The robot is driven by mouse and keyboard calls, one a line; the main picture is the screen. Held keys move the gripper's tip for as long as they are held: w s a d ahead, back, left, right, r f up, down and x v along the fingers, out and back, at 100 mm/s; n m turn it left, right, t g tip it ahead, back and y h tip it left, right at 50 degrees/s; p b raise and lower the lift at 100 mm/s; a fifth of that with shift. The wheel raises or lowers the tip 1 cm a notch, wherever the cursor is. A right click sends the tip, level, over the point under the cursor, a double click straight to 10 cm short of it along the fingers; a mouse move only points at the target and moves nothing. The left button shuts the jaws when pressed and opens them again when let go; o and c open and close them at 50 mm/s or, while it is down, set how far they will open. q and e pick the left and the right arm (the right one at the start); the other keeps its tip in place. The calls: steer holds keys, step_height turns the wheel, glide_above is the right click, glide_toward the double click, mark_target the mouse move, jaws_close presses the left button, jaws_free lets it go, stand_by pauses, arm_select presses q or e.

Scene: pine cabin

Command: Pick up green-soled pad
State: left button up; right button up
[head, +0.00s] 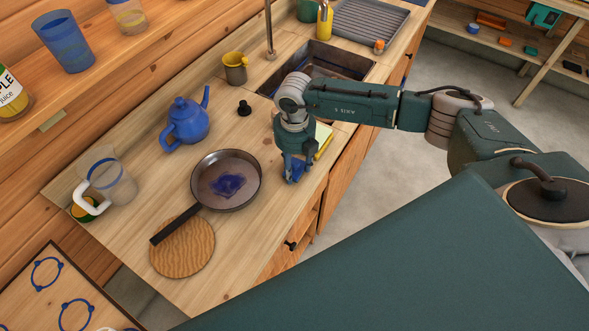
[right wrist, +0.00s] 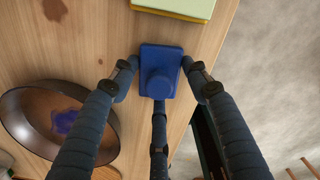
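A blue pad with a round knob on top (right wrist: 160,82) lies on the wooden counter (right wrist: 100,45), beneath my right gripper; its sole is hidden, so I cannot tell its colour. My right gripper (head: 294,178) points down at the counter, right of the frying pan. In the right wrist view its three fingers (right wrist: 161,75) are spread around the blue pad, with small gaps at the two sides. A flat pale-green and yellow block (right wrist: 180,8) lies just beyond the pad. It shows partly behind the gripper in the head view (head: 323,142). My left gripper is not in view.
A frying pan (head: 243,190) with a blue patch inside stands left of the gripper, its handle over a round wooden board (head: 190,255). The sink (head: 335,65) is behind.

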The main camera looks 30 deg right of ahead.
mark_target(294, 162)
steer(key=shift+r, duration=0.1)
steer(key=shift+r+b, duration=0.3)
steer(key=shift+r, duration=0.25)
step_height(294, 162, up, 19)
steer(key=b, duration=0.5)
steer(key=shift+f, duration=0.15)
steer(key=o, duration=0.4)
steer(key=shift+c, duration=1.4)
